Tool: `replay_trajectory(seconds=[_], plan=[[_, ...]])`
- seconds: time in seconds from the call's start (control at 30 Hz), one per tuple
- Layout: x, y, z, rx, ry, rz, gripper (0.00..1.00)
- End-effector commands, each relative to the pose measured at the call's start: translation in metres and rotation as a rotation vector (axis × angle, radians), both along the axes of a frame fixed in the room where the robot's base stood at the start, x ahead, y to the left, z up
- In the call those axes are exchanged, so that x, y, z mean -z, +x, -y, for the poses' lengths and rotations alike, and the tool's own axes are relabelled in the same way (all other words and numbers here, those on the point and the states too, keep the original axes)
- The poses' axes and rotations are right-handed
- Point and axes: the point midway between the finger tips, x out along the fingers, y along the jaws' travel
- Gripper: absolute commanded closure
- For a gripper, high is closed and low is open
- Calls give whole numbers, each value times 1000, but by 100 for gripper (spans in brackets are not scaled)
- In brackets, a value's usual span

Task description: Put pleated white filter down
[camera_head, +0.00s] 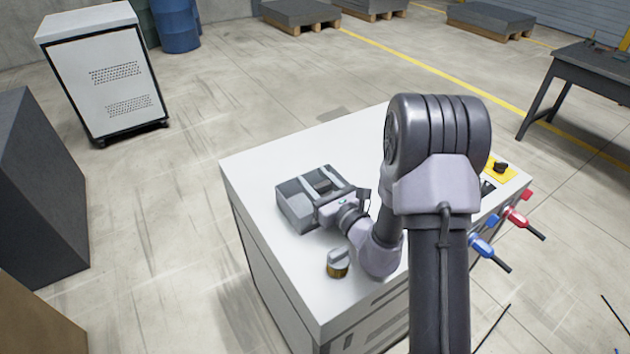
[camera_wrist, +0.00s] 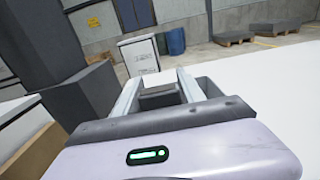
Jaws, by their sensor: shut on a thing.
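My gripper (camera_head: 326,192) reaches over the grey divided bin (camera_head: 296,210) on the white-topped cabinet. The bin (camera_wrist: 209,86) also shows beside the fingers in the wrist view. In the head view the filter cannot be told apart from the gripper and bin walls, and its height over the bin floor is unclear.
A small grey-topped part with a gold base (camera_head: 338,264) stands on the white cabinet top (camera_head: 262,160) near its front, close to my arm. Blue (camera_head: 483,246) and red (camera_head: 517,217) handled items are at the cabinet's right side. The top's left area is clear.

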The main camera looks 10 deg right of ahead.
Motion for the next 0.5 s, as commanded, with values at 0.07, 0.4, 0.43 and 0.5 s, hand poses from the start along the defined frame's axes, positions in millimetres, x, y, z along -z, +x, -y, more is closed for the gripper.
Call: replay_trajectory(seconds=[0.07, 0.4, 0.43, 0.5], plan=[[4, 0, 0, 0, 0, 0, 96], [11, 0, 0, 0, 0, 0, 52], [10, 0, 0, 0, 0, 0, 46], [10, 0, 0, 0, 0, 0, 32]])
